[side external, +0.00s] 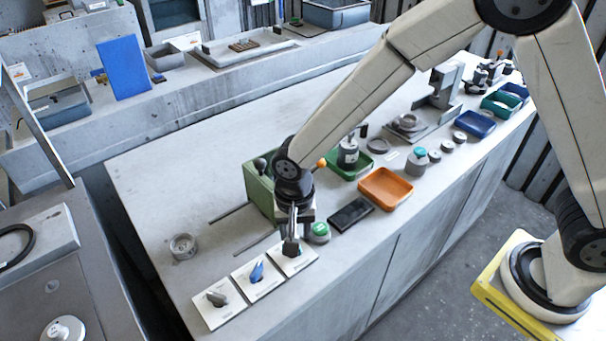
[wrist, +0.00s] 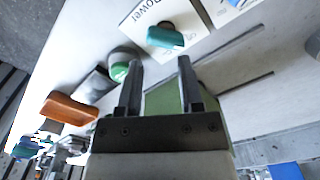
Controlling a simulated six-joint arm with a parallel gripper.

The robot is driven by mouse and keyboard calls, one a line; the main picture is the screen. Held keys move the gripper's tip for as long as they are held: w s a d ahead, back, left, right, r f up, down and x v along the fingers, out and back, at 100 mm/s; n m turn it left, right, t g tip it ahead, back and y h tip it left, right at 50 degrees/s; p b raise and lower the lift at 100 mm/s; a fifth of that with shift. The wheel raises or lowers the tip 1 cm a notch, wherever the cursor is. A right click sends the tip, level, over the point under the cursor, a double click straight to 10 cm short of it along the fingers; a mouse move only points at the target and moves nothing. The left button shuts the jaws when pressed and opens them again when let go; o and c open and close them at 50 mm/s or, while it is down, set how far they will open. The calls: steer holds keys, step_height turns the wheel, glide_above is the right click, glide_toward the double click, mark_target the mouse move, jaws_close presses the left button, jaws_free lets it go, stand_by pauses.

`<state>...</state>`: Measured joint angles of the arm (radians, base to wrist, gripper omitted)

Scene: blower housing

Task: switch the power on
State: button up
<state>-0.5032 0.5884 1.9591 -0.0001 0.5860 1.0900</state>
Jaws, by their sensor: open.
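The white power plate (wrist: 141,31) shows in the wrist view with the printed word "Power" and a teal knob (wrist: 165,37). The knob lies roughly sideways in that picture; its position marks are too small to read. My gripper (wrist: 161,60) is open and empty, its two fingers apart and pointing toward the knob, not visibly touching it. In the side view my gripper (side external: 291,243) points down over the rightmost plate (side external: 303,260) of three in a row. The knob there is mostly hidden by the fingers.
Beside it are a plate with a blue knob (side external: 257,272) and one with a grey knob (side external: 217,298). A green button (side external: 319,229) and a green box (side external: 259,186) stand close to my gripper. A black tray (side external: 351,214) and an orange tray (side external: 386,188) lie to the right.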

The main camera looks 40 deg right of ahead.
steer(key=shift+a+f, duration=0.2)
steer(key=shift+a, duration=0.3)
steer(key=shift+f, duration=0.1)
steer(key=shift+s+d+f, duration=0.1)
steer(key=shift+f, duration=1.2)
steer(key=n, duration=0.2)
steer(key=shift+s+d+n, duration=0.1)
steer(key=shift+d+n, duration=0.05)
steer(key=shift+n, duration=0.25)
steer(key=n, duration=0.3)
steer(key=shift+n, duration=1.5)
steer(key=shift+w+f+n, duration=0.1)
steer(key=shift+w+n, duration=0.1)
steer(key=shift+n, duration=0.1)
steer(key=n, duration=0.4)
steer(key=shift+a+r, duration=0.2)
steer(key=shift+f, duration=0.7)
